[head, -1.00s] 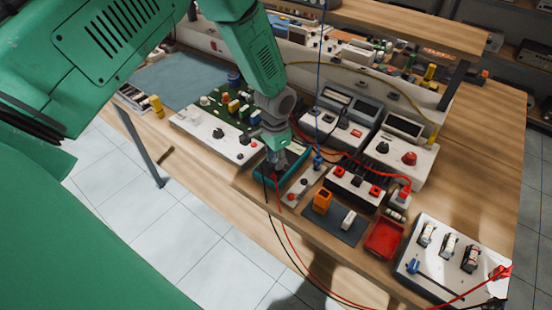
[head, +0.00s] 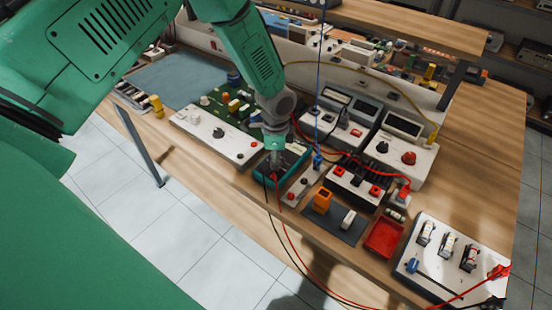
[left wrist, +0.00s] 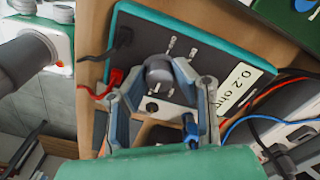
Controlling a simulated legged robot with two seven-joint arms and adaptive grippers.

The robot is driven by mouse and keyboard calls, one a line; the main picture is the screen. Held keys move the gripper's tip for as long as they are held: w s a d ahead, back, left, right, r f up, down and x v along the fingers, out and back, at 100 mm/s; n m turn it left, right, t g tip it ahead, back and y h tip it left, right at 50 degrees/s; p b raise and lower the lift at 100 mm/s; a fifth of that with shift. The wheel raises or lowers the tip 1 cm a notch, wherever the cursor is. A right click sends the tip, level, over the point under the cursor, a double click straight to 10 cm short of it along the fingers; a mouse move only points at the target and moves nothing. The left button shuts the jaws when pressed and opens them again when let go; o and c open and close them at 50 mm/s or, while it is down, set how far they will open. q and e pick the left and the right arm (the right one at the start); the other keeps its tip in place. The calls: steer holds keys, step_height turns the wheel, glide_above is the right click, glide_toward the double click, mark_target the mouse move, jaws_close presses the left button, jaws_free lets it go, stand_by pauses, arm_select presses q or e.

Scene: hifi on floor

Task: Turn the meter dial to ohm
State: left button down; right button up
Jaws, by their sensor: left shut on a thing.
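The meter (head: 296,158) is a teal-edged box with a dark face near the table's front edge, partly hidden by my gripper. The round grey dial (left wrist: 159,70) sits on the dark face. My left gripper (head: 275,163) points down at the meter. In the left wrist view the left gripper (left wrist: 160,78) has its two fingers on either side of the dial, shut on it. My right gripper is not in view.
A red lead (left wrist: 116,78) and a black lead plug into the meter beside the fingers. A white panel (head: 213,134) lies left, an orange block (head: 322,199) on a dark mat right, and a red tray (head: 384,238) further right. Power units (head: 400,147) stand behind.

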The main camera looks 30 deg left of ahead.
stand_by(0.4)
arm_select(q)
steer(key=c, duration=1.3)
jaws_free()
steer(key=shift+d, duration=0.1)
steer(key=shift+r, duration=0.15)
step_height(320, 180, up, 12)
steer(key=shift+f, duration=0.2)
